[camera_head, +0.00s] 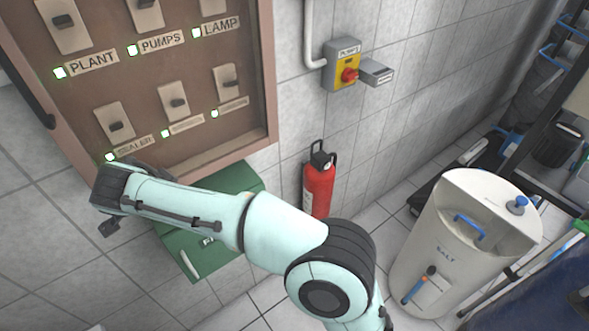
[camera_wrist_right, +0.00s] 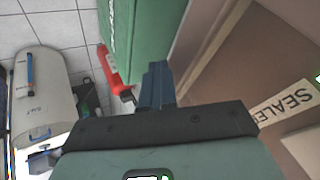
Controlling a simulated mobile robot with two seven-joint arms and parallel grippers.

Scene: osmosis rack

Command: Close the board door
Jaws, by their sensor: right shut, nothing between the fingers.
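The brown board (camera_head: 185,70) is open to view on the wall at the upper left, with switches, lit green lamps and labels such as PLANT, PUMPS and LAMP. A pinkish edge with a dark handle (camera_head: 36,98) shows at the board's left; I cannot tell clearly how far the door stands open. My right arm crosses below the board. My right gripper (camera_head: 109,227) is near its lower left corner, mostly hidden behind the wrist. In the wrist view its fingers (camera_wrist_right: 157,78) are shut and empty, beside the board's lower edge and the SEALER label (camera_wrist_right: 284,103). My left gripper is not in view.
A green box (camera_head: 232,187) sits below the board, partly behind my arm. A red extinguisher (camera_head: 318,188) stands by the wall, under a yellow switch box (camera_head: 344,68). A white SALT tank (camera_head: 460,262) stands at right.

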